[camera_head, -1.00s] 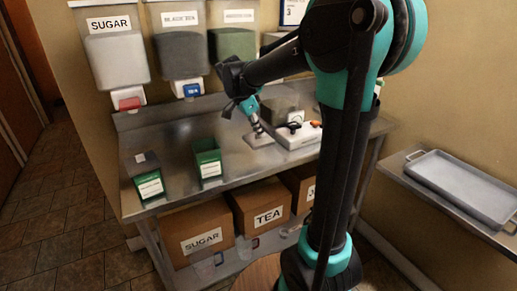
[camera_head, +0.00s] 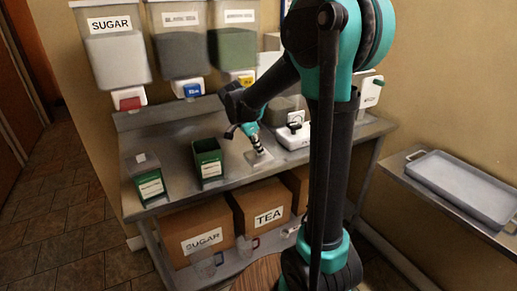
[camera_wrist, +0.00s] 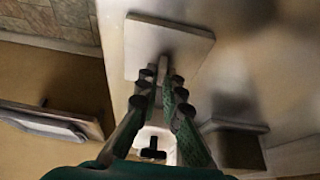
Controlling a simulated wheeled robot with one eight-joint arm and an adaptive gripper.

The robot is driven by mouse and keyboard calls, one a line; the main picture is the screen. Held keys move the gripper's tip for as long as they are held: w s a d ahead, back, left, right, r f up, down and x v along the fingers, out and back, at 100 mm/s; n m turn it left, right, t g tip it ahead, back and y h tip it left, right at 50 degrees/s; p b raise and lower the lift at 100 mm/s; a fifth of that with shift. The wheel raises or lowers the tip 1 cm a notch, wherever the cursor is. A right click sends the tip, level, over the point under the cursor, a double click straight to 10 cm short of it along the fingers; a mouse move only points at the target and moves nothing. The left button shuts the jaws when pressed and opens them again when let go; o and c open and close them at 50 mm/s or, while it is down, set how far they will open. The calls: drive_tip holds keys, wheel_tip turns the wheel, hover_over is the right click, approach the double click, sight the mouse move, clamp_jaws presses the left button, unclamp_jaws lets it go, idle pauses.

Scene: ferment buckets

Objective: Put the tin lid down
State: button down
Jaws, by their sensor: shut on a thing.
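The tin lid (camera_head: 259,160) is a flat, pale grey square plate, held over the front middle part of the steel table. It also shows in the wrist view (camera_wrist: 195,42), below the fingers. My gripper (camera_head: 260,150) is shut on the lid's thin upright handle, seen between the fingertips in the wrist view (camera_wrist: 160,78). I cannot tell whether the lid touches the table. An open green tin (camera_head: 208,160) with a white label stands just left of the lid, apart from it. Another green-labelled tin (camera_head: 149,184) stands further left.
The steel table (camera_head: 178,150) has clear room between the tins. A white scale (camera_head: 294,137) stands behind right of my gripper. Dispensers, one marked SUGAR (camera_head: 115,60), hang above the back edge. Boxes, one marked TEA (camera_head: 262,212), sit below. A grey tray (camera_head: 462,187) is at right.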

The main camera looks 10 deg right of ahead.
drive_tip(key=c, duration=1.7)
unclamp_jaws()
drive_tip(key=shift+r, duration=0.1)
drive_tip(key=v, duration=1.2)
drive_tip(key=s+d+f+n+t+y, duration=0.1)
drive_tip(key=s+d+f+n+y, duration=0.1)
drive_tip(key=s+d+f+n, duration=0.2)
drive_tip(key=s+d+f+n+t+y, duration=0.1)
drive_tip(key=s+d+f+n, duration=0.3)
drive_tip(key=s+f+n, duration=0.6)
drive_tip(key=s+f+y, duration=0.1)
drive_tip(key=s+f, duration=0.5)
drive_tip(key=f, duration=0.1)
drive_tip(key=shift+s+d+t, duration=0.2)
drive_tip(key=shift+s+t, duration=0.1)
drive_tip(key=shift+t, duration=0.1)
